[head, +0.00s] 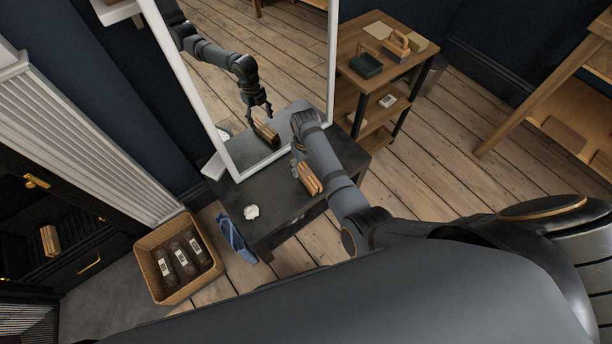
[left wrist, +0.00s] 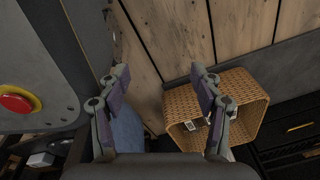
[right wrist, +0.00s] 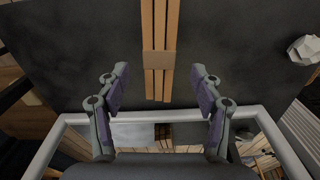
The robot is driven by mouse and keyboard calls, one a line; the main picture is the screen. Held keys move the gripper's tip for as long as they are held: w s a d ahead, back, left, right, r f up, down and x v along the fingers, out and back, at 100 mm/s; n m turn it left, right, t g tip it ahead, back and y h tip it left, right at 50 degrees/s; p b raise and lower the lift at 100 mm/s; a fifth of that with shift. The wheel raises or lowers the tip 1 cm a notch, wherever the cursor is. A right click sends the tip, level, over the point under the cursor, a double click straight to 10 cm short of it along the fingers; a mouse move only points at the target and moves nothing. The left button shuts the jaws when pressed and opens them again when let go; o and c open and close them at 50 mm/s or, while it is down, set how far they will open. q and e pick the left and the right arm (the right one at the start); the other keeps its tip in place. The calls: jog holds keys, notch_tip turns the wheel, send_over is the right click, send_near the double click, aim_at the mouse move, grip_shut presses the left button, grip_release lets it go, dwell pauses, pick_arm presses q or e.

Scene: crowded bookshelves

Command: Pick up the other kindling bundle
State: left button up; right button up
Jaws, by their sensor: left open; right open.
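A kindling bundle of pale sticks with a brown band (head: 308,178) lies on the dark table (head: 285,208) in the head view. It also shows in the right wrist view (right wrist: 161,58), upright in the picture and lined up between the fingers. My right gripper (right wrist: 160,75) is open above it, with no finger seen touching it; in the head view the arm partly covers this gripper (head: 298,152). A second bundle (head: 50,240) sits in the black fireplace at the left. My left gripper (left wrist: 160,80) is open and empty in its wrist view.
A white-framed mirror (head: 332,55) stands at the table's back and reflects my arm and the bundle. A crumpled white thing (head: 251,212) and a blue cloth (head: 234,240) are at the table's left. A wicker basket (head: 158,285) holds dark bottles. A wooden shelf (head: 398,72) stands behind.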

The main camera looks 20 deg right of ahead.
aim_at(306, 173)
notch_tip(306, 173, down, 4)
jog(key=shift+d+f+b, duration=0.1)
jog(key=shift+f+b, duration=0.1)
jog(key=shift+b, duration=0.7)
jog(key=shift+f, duration=0.35)
pick_arm(q)
jog(key=w, duration=0.3)
jog(key=shift+w+d, duration=0.1)
jog(key=shift+w, duration=0.15)
pick_arm(e)
jog(key=c, duration=1.3)
jog(key=shift+r, duration=0.1)
